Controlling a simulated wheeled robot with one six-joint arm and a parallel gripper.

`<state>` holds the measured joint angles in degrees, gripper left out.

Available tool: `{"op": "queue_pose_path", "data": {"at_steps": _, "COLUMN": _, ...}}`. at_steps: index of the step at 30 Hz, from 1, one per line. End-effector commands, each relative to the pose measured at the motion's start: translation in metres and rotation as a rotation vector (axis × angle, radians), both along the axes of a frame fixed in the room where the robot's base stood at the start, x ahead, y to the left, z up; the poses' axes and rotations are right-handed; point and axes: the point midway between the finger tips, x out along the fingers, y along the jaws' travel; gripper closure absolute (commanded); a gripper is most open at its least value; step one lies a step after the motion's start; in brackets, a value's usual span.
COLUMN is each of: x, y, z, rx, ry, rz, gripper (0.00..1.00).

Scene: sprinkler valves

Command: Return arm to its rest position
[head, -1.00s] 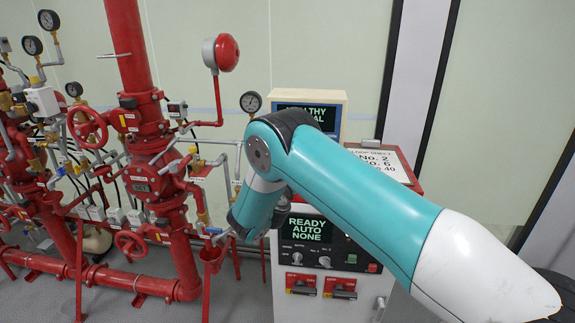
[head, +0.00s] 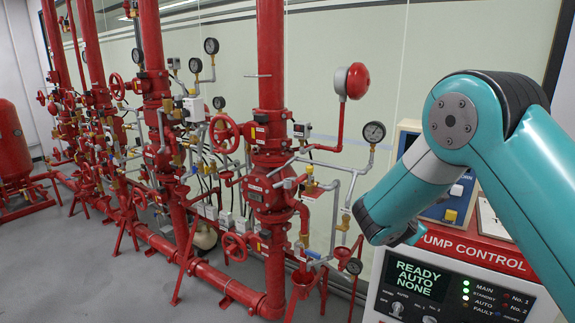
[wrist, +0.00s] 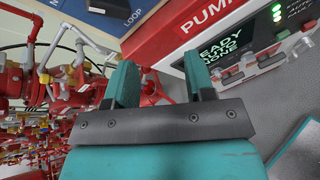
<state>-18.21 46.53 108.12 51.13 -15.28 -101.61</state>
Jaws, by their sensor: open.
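My teal arm reaches in from the right in the head view and bends down at a grey-capped elbow. My gripper (wrist: 160,78) shows in the wrist view with its two teal fingers apart and nothing between them. In the head view my wrist end hangs just left of the pump control panel (head: 458,243), and its fingertips are mostly hidden behind the wrist. The panel's display (head: 420,278) reads READY AUTO NONE. In the wrist view the panel (wrist: 205,20) lies beyond the fingers, at upper right.
Red sprinkler valve risers (head: 271,140) with gauges and handwheels stand in a row at left. A red alarm bell (head: 357,80) and a gauge (head: 374,131) are near my arm. A red tank (head: 12,145) stands far left. Grey floor (head: 100,275) is open in front.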

Motion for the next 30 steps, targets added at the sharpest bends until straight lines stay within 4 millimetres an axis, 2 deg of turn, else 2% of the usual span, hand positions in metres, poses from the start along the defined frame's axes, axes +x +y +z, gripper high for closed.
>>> {"op": "queue_pose_path", "data": {"at_steps": 1, "x": -0.015, "y": 0.007, "z": -0.011, "rx": 0.194, "ry": -0.027, "rz": -0.069, "gripper": 0.51}}
{"op": "queue_pose_path", "data": {"at_steps": 5, "x": -0.066, "y": 0.040, "z": -0.021, "rx": 0.674, "ry": -0.026, "rz": -0.278, "gripper": 0.51}}
{"op": "queue_pose_path", "data": {"at_steps": 8, "x": -0.117, "y": 0.072, "z": -0.025, "rx": 0.987, "ry": 0.025, "rz": -0.456, "gripper": 0.51}}
{"op": "queue_pose_path", "data": {"at_steps": 9, "x": -0.140, "y": 0.085, "z": -0.025, "rx": 1.097, "ry": 0.057, "rz": -0.533, "gripper": 0.51}}
{"op": "queue_pose_path", "data": {"at_steps": 11, "x": -0.178, "y": 0.105, "z": -0.026, "rx": 1.237, "ry": 0.118, "rz": -0.649, "gripper": 0.51}}
{"op": "queue_pose_path", "data": {"at_steps": 13, "x": -0.224, "y": 0.125, "z": -0.026, "rx": 1.362, "ry": 0.202, "rz": -0.785, "gripper": 0.51}}
{"op": "queue_pose_path", "data": {"at_steps": 15, "x": -0.269, "y": 0.140, "z": -0.025, "rx": 1.440, "ry": 0.285, "rz": -0.911, "gripper": 0.51}}
{"op": "queue_pose_path", "data": {"at_steps": 19, "x": -0.337, "y": 0.158, "z": -0.024, "rx": 1.495, "ry": 0.410, "rz": -1.088, "gripper": 0.51}}
{"op": "queue_pose_path", "data": {"at_steps": 21, "x": -0.362, "y": 0.162, "z": -0.024, "rx": 1.498, "ry": 0.453, "rz": -1.148, "gripper": 0.51}}
{"op": "queue_pose_path", "data": {"at_steps": 24, "x": -0.381, "y": 0.165, "z": -0.023, "rx": 1.494, "ry": 0.484, "rz": -1.199, "gripper": 0.51}}
{"op": "queue_pose_path", "data": {"at_steps": 30, "x": -0.386, "y": 0.165, "z": -0.021, "rx": 1.490, "ry": 0.493, "rz": -1.215, "gripper": 0.51}}
